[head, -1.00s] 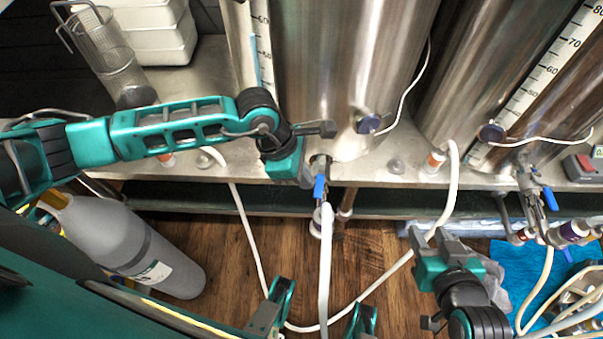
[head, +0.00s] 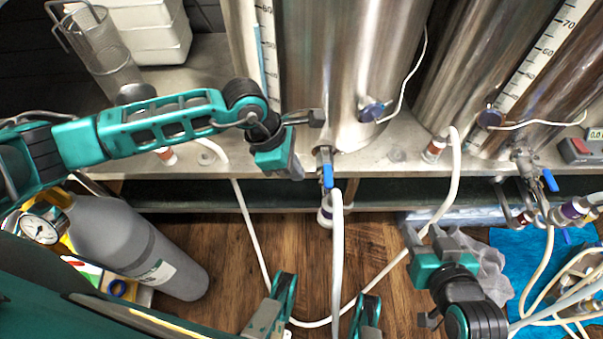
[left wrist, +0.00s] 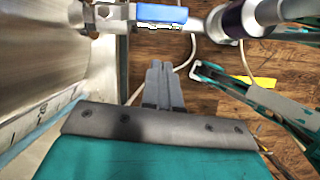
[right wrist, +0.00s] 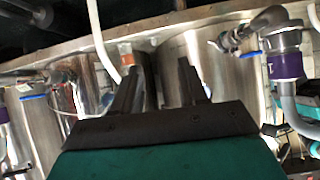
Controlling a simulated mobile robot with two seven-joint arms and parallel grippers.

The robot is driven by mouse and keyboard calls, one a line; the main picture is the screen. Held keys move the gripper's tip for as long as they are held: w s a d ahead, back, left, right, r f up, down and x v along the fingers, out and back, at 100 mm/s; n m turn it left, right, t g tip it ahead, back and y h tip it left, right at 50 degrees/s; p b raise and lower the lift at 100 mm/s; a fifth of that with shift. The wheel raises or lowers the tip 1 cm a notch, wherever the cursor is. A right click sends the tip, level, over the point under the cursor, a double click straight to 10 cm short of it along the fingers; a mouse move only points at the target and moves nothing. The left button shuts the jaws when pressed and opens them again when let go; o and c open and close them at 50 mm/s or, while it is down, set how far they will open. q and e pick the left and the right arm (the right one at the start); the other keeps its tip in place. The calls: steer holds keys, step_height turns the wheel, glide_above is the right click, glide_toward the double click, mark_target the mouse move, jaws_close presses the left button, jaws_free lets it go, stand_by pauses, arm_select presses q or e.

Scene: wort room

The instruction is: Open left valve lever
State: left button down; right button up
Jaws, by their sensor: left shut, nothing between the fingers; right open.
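The left valve (head: 323,155) sits at the foot of the left steel tank, with a blue lever (head: 328,176) pointing outward toward its hose. In the left wrist view the blue lever (left wrist: 162,13) lies in line with the valve body, at the top edge. My left gripper (head: 296,168) is shut and empty, just left of the lever with a small gap. Its closed fingers (left wrist: 160,80) show below the lever in the left wrist view. My right gripper (head: 428,240) is open and empty, low at the right; its parted fingers (right wrist: 158,75) show in its own view.
A second valve with a blue lever (head: 550,180) is at the right tank. A white hose (head: 336,260) hangs from the left valve. The steel shelf edge (head: 390,165) runs below the tanks.

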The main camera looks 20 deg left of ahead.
arm_select(q)
steer(key=p+v, duration=0.6)
steer(key=v, duration=0.4)
arm_select(e)
steer(key=shift+h, duration=0.3)
steer(key=r, duration=0.1)
steer(key=d+r, duration=0.1)
steer(key=s+d+r, duration=0.1)
steer(key=r, duration=0.1)
steer(key=shift+d, duration=0.1)
arm_select(q)
steer(key=shift+d, duration=0.15)
arm_select(e)
steer(key=shift+f, duration=0.1)
